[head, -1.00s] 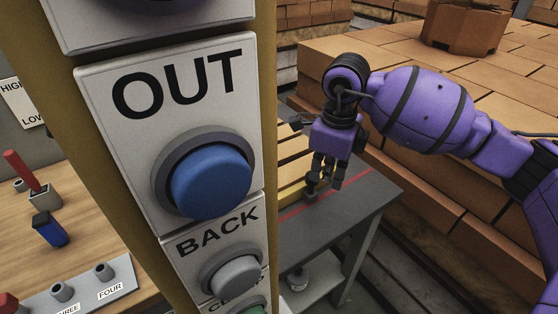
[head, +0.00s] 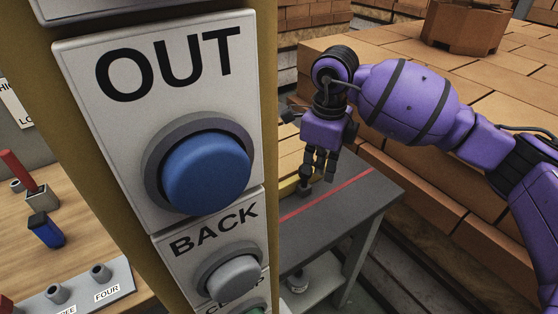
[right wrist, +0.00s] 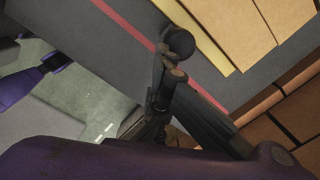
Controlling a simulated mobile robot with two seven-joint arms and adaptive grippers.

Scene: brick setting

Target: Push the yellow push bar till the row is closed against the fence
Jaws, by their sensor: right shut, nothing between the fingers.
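The yellow push bar (head: 287,189) lies on the dark grey bench at the near edge of the tan bricks, with a dark knob (head: 304,180) on it. In the right wrist view its yellow edge (right wrist: 206,47) runs along the bricks, beside the round black knob (right wrist: 180,42). My right gripper (head: 321,174) is shut and empty, fingers pointing down at the knob; whether they touch it I cannot tell. The row of bricks (head: 290,145) lies beyond the bar and is partly hidden by the button post. I cannot make out the fence. My left gripper is not in view.
A post with a blue OUT button (head: 206,172) and a grey BACK button (head: 232,277) stands close in front, blocking the left. A red line (head: 325,194) crosses the bare bench top (head: 350,205). Large brick stacks (head: 450,110) stand behind and right of my right arm.

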